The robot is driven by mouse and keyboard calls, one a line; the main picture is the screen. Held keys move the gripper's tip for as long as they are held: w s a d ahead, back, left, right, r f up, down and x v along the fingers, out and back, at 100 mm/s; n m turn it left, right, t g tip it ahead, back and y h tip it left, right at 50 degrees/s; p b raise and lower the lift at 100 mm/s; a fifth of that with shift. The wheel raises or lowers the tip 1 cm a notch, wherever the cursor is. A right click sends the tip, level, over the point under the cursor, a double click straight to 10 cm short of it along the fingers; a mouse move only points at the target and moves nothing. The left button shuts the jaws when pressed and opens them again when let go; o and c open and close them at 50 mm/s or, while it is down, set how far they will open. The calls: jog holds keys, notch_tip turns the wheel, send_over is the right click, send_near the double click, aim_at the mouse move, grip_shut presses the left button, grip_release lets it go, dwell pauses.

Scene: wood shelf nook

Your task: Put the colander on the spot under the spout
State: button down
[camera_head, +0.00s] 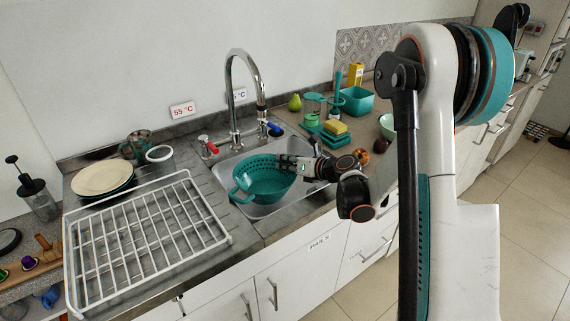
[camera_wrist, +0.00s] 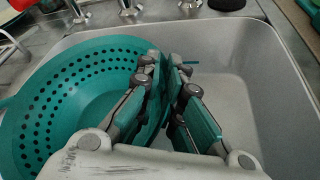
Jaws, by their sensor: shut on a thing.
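The teal colander (camera_head: 263,180), a bowl with rows of holes, is at the sink basin below the chrome spout (camera_head: 261,104). It also fills the left of the wrist view (camera_wrist: 75,95). My gripper (camera_head: 296,163) reaches in from the right and is shut on the colander's right rim. In the wrist view my gripper's fingers (camera_wrist: 165,85) close together over that rim. The colander looks roughly level. The sink basin (camera_wrist: 245,75) shows bare to the right of it. I cannot tell whether the colander touches the basin floor, and any marked spot beneath it is hidden.
A white wire rack (camera_head: 145,235) lies left of the sink, with plates (camera_head: 101,178) behind it. Tap handles, red (camera_head: 205,141) and blue (camera_head: 273,128), flank the faucet. A sponge (camera_head: 335,127), a pear (camera_head: 295,102) and a teal tub (camera_head: 352,100) stand to the right.

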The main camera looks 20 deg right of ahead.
jog(key=shift+f, duration=0.1)
jog(key=c, duration=1.7)
grip_release()
jog(key=shift+s+d+r, duration=0.1)
jog(key=shift+s+r, duration=0.05)
jog(key=shift+r, duration=0.05)
jog(key=p+v, duration=0.4)
jog(key=v, duration=0.7)
jog(key=shift+s+d+r, duration=0.1)
jog(key=shift+s+d, duration=0.05)
jog(key=shift+s, duration=0.1)
